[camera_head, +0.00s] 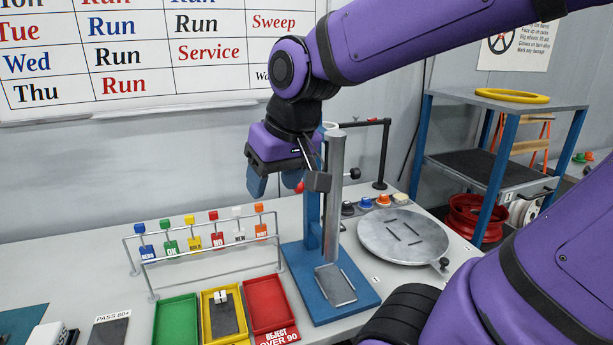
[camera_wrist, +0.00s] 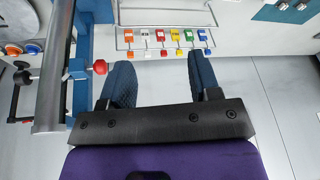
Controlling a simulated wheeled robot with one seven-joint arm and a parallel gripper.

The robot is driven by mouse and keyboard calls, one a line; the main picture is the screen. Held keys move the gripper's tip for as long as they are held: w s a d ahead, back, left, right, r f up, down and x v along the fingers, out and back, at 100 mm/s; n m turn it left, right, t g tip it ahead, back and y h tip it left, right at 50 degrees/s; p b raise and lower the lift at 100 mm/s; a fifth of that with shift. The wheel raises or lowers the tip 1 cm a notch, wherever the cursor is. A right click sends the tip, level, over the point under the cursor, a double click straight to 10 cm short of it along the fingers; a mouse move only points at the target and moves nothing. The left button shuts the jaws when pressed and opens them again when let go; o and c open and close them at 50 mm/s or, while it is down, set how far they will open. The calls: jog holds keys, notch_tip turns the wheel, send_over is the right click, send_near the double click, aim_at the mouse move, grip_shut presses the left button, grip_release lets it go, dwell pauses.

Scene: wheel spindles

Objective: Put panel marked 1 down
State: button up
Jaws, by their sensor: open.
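My gripper (camera_head: 277,184) is in the air behind the rack and left of the blue stand's post. In the wrist view my gripper (camera_wrist: 162,80) has its two dark blue fingers wide apart with nothing between them. I cannot make out a panel marked 1 in either view. A dark grey plate with a white piece on it (camera_head: 228,318) lies in the yellow tray (camera_head: 208,325), but I read no number on it.
A wire rack (camera_head: 195,250) holds several coloured tags. A green tray (camera_head: 176,322) and a red tray (camera_head: 269,304) flank the yellow one. The blue stand (camera_head: 329,296) with its metal post is close to my gripper. A round metal plate (camera_head: 403,237) is at right.

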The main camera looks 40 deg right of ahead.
jog(key=s+d+r+t, duration=0.1)
jog(key=s+r, duration=0.1)
jog(key=s, duration=0.4)
jog(key=shift+s+n+h, duration=0.3)
jog(key=shift+n+h, duration=0.1)
jog(key=shift+r, duration=0.1)
dwell(0.6)
